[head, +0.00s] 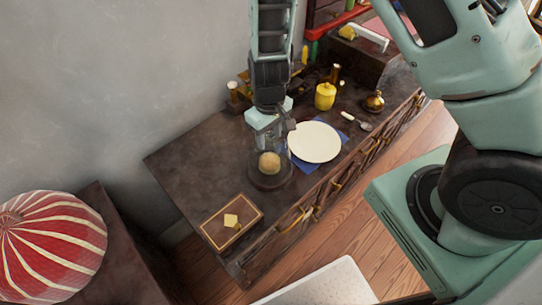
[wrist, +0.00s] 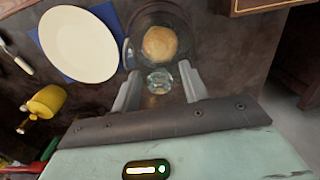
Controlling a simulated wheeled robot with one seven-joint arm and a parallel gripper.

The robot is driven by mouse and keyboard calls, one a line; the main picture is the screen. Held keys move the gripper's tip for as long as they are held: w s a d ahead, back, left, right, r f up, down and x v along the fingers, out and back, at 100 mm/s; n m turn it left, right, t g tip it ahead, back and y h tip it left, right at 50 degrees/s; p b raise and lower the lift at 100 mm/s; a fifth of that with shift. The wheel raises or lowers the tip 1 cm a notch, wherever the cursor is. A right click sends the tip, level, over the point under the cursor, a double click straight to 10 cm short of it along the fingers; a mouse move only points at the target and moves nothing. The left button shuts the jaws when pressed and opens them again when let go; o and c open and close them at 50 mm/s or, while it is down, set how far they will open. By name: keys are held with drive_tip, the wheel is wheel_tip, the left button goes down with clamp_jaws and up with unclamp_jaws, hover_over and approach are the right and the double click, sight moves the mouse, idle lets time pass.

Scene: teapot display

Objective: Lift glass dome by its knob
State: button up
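The clear glass dome (head: 254,172) stands on the dark table over a round tan bun (head: 270,162). In the wrist view the dome (wrist: 188,35) shows faintly around the bun (wrist: 160,44). Its clear round knob (wrist: 159,82) lies between the two fingers of my gripper (wrist: 160,72). The fingers are apart, with a gap on each side of the knob. In the head view my gripper (head: 268,128) points down directly above the dome, and its fingertips are hard to make out there.
A white plate (head: 314,142) on a blue napkin (head: 343,138) is close right of the dome. A yellow jar (head: 325,96), a brass pot (head: 374,102) and a spoon (head: 357,122) lie beyond. The wall (head: 120,90) stands left.

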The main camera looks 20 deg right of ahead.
drive_tip(key=shift+s, duration=0.1)
drive_tip(key=c, duration=0.5)
drive_tip(key=shift+r+p, duration=0.25)
drive_tip(key=shift+p, duration=0.1)
drive_tip(key=shift+c, duration=1)
drive_tip(key=shift+r+p, duration=3.75)
drive_tip(key=shift+r, duration=0.55)
clamp_jaws()
